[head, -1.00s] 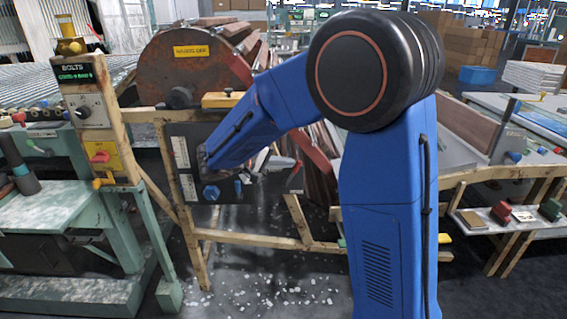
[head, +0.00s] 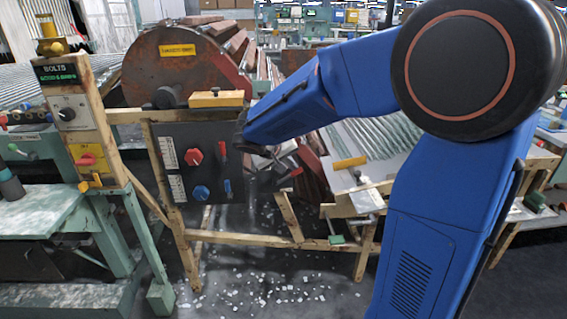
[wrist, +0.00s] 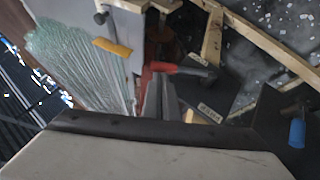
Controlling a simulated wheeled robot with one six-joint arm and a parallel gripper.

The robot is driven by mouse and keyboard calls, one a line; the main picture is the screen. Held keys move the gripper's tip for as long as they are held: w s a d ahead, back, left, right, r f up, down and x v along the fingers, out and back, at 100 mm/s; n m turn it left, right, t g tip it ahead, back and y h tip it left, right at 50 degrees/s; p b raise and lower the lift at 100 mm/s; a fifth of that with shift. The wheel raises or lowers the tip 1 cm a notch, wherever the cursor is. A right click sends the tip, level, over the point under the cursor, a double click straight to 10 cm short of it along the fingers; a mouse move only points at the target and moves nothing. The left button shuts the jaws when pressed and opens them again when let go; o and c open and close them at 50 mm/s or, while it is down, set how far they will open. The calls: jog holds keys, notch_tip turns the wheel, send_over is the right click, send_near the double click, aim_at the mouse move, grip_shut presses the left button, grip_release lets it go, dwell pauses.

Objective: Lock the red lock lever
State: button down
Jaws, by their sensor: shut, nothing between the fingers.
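My gripper (head: 287,168) is shut and empty, in the air just right of the dark control panel (head: 213,133). Its fingers (wrist: 159,97) show in the wrist view as narrow grey strips. A red-handled lever (wrist: 178,69) lies just beyond the fingertips there, beside a dark plate with pale labels (wrist: 206,92); I cannot tell whether they touch. In the head view a red lever (head: 222,151) stands upright on the panel, left of my gripper. I cannot tell which one is the lock lever. My gripper partly hides the area behind it in the head view.
The panel also has a red knob (head: 193,157), a blue knob (head: 200,192) and a blue lever (head: 228,188), which shows in the wrist view (wrist: 297,132). A ribbed glass sheet (head: 375,137) lies right, behind my arm. A bolts post (head: 75,115) stands left. White bits litter the floor.

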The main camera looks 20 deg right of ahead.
aim_at(300, 169)
jog(key=d+f+y, duration=0.1)
jog(key=s+d+f+m+y, duration=0.1)
jog(key=y, duration=0.1)
jog(key=shift+d+t, duration=0.25)
jog(key=shift+t, duration=0.05)
jog(key=shift+d+f, duration=0.25)
jog(key=shift+f, duration=0.2)
jog(key=shift+s+f, duration=0.1)
jog(key=shift+f, duration=0.05)
jog(key=shift+w+r, duration=0.2)
jog(key=shift+r, duration=0.3)
jog(key=w+d+r+v, duration=0.1)
jog(key=v, duration=1.1)
jog(key=shift+r, duration=0.45)
jog(key=shift+w+d, duration=0.15)
